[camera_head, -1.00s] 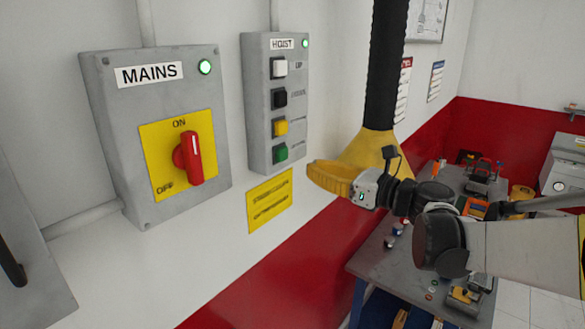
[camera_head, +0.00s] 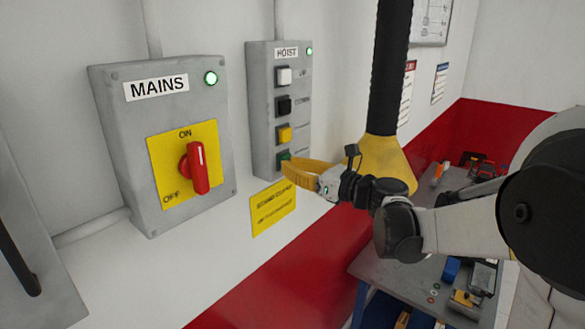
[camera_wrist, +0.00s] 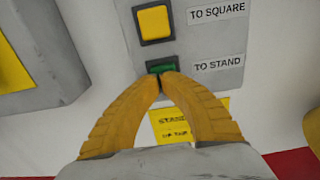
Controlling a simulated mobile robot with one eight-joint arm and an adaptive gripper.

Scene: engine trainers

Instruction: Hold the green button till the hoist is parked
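The hoist panel (camera_head: 264,120) is a grey wall box with a white, a black, a yellow and a green button in a column. The green button (camera_head: 284,157) is the lowest; in the wrist view the green button (camera_wrist: 162,65) sits beside the label "TO STAND". My gripper (camera_head: 286,165) has yellow fingers with their tips together at the green button. In the wrist view the fingertips (camera_wrist: 163,78) cover its lower part and appear to touch it; how far it is pressed I cannot tell. The hoist itself is not identifiable in view.
The mains box (camera_head: 165,145) with a red rotary switch (camera_head: 197,168) at ON is left of the panel. A yellow notice (camera_head: 271,208) is below the panel. A black hose with a yellow funnel (camera_head: 385,160) hangs behind my gripper. A workbench (camera_head: 400,262) stands at right.

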